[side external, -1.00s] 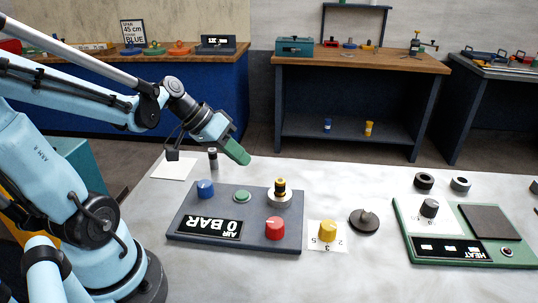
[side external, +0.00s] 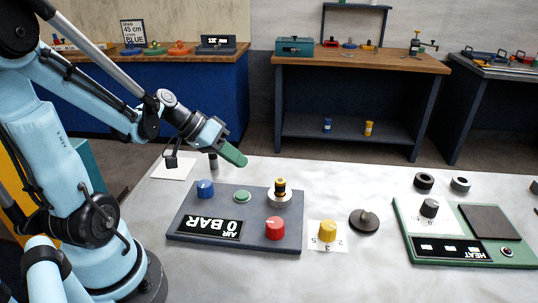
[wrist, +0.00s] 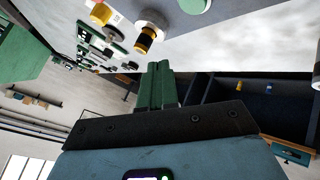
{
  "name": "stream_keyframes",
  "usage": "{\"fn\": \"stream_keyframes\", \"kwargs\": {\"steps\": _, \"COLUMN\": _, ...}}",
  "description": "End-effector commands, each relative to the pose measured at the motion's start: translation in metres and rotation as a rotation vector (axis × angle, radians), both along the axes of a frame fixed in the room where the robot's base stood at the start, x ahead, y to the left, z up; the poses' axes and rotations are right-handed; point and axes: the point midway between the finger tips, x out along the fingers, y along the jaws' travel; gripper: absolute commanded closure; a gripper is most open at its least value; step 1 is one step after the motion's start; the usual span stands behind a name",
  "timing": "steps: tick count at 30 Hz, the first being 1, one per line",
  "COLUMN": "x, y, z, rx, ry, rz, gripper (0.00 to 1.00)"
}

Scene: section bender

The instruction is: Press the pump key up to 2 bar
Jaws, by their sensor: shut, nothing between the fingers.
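The dark air panel (side external: 256,237) lies on the pale table, and its display (side external: 211,226) reads 0 BAR, upside down in the side view. On it are a green round key (side external: 242,196), a blue knob (side external: 205,188), a red knob (side external: 275,227) and a yellow-and-black fitting (side external: 280,188) on a silver base. No label shows which is the pump key. My gripper (side external: 238,160) is shut and empty, its green fingers in the air above and behind the green key, apart from it. The wrist view shows the shut fingers (wrist: 155,82) and the yellow-and-black fitting (wrist: 147,37).
A yellow knob (side external: 327,231) on a numbered card and a dark disc (side external: 364,221) stand right of the panel. A green heat panel (side external: 408,243) is farther right. A small dark post (side external: 213,162) stands near my gripper.

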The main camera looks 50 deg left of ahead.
Motion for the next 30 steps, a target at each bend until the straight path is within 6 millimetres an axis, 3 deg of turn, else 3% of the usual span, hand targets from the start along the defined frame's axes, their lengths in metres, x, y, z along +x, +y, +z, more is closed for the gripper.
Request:
{"fn": "stream_keyframes", "kwargs": {"steps": 15, "x": 0.000, "y": 0.000, "z": -0.052, "rx": 0.000, "ry": 0.000, "rz": 0.000, "gripper": 1.00}}
{"fn": "stream_keyframes", "kwargs": {"steps": 30, "x": 0.000, "y": 0.000, "z": -0.065, "rx": 0.000, "ry": 0.000, "rz": 0.000, "gripper": 1.00}}
